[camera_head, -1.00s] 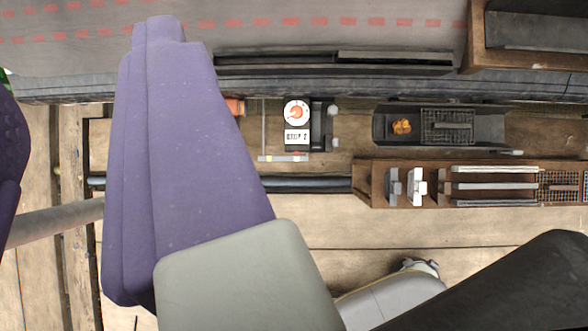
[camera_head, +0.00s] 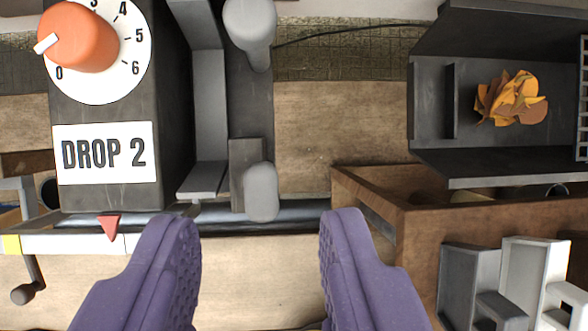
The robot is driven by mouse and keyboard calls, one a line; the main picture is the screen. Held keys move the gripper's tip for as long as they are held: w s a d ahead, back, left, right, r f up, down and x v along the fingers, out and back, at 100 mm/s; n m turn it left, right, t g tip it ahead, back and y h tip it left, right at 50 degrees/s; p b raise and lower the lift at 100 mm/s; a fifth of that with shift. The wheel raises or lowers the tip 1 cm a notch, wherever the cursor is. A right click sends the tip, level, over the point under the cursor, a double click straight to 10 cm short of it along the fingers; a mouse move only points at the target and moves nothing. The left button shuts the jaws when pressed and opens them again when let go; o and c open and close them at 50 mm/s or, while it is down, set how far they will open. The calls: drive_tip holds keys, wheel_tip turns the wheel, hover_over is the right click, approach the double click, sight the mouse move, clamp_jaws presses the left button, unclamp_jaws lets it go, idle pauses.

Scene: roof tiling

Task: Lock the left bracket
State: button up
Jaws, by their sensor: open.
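A dark gauge block (camera_head: 105,197) with a "DROP 2" label stands at the upper left. Its orange knob (camera_head: 82,38) has a white pointer toward the left, just above the 0. To its right is a dark metal channel (camera_head: 210,110) with two grey rounded handles, one at the top (camera_head: 250,25) and one lower down (camera_head: 262,190). I cannot tell which part is the left bracket or whether it is locked. My gripper (camera_head: 260,222) is open and empty, its purple fingers reaching in from below. The lower handle shows in the gap between the fingertips, just beyond them.
A scale bar (camera_head: 70,244) with a red pointer (camera_head: 109,227) runs at left, above a small crank (camera_head: 24,292). A dark tray (camera_head: 430,110) with orange leaves (camera_head: 510,98) is at right. Below it, a wooden box (camera_head: 400,205) holds grey brackets (camera_head: 470,285).

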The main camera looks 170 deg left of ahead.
sight(266, 198)
drive_tip(key=b+x, duration=0.1)
drive_tip(key=x, duration=0.2)
drive_tip(key=shift+w+d+f, duration=0.1)
drive_tip(key=shift+f, duration=0.05)
clamp_jaws()
